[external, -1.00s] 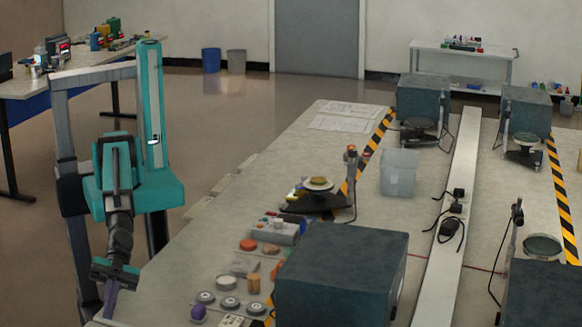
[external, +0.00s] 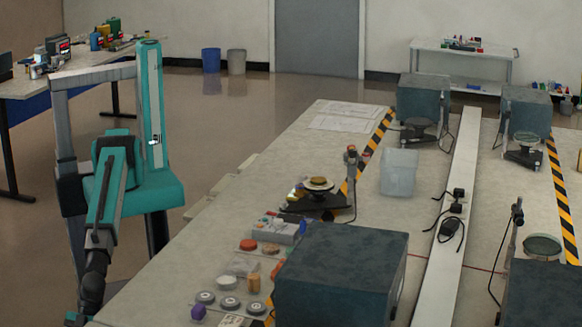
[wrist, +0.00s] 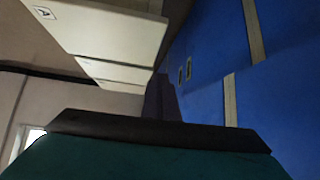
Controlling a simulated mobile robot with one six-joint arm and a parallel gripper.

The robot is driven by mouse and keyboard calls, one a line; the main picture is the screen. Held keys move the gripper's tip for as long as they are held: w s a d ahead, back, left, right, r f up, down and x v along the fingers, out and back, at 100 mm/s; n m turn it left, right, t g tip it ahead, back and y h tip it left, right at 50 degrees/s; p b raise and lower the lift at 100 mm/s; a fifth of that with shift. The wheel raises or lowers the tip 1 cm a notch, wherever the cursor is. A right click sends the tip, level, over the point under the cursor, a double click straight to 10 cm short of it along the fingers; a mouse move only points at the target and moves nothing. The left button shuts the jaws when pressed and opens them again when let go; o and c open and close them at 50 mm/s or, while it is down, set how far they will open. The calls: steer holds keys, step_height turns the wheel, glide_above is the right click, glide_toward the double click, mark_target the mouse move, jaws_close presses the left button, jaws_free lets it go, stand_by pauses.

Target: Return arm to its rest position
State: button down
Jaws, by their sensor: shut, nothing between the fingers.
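My gripper (wrist: 160,90) shows in the wrist view as dark fingers close together, shut and empty. In the external view my teal arm hangs down at the left, off the near left side of the long bench (external: 170,265). The wrist end is low at the bottom edge there, and the fingertips are out of that picture. In the wrist view the fingers point toward the pale bench edge (wrist: 115,30) and a blue panelled surface (wrist: 225,60).
Small parts, including several grey discs (external: 229,303) and a purple piece (external: 198,312), lie on the bench near the arm. A large dark box (external: 340,275) stands right of them. The floor (external: 225,115) behind the arm is open.

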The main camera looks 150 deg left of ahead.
steer(key=s+a+f+n+g+y+p, duration=0.2)
steer(key=s+a+f+g, duration=0.1)
steer(key=s+a+f, duration=0.45)
steer(key=s+a+f+n+g+y+p, duration=0.1)
steer(key=s+a+f+g+p, duration=0.25)
steer(key=s+a, duration=0.6)
steer(key=s+a+n+g+y+p, duration=0.1)
steer(key=s+a+n+g+p, duration=0.1)
steer(key=s+a, duration=0.5)
steer(key=s+a+n+g+y+p, duration=0.1)
steer(key=s+a+g, duration=0.4)
steer(key=s, duration=1)
steer(key=a+n+p, duration=0.1)
steer(key=a, duration=0.2)
steer(key=shift+s+n+y, duration=0.4)
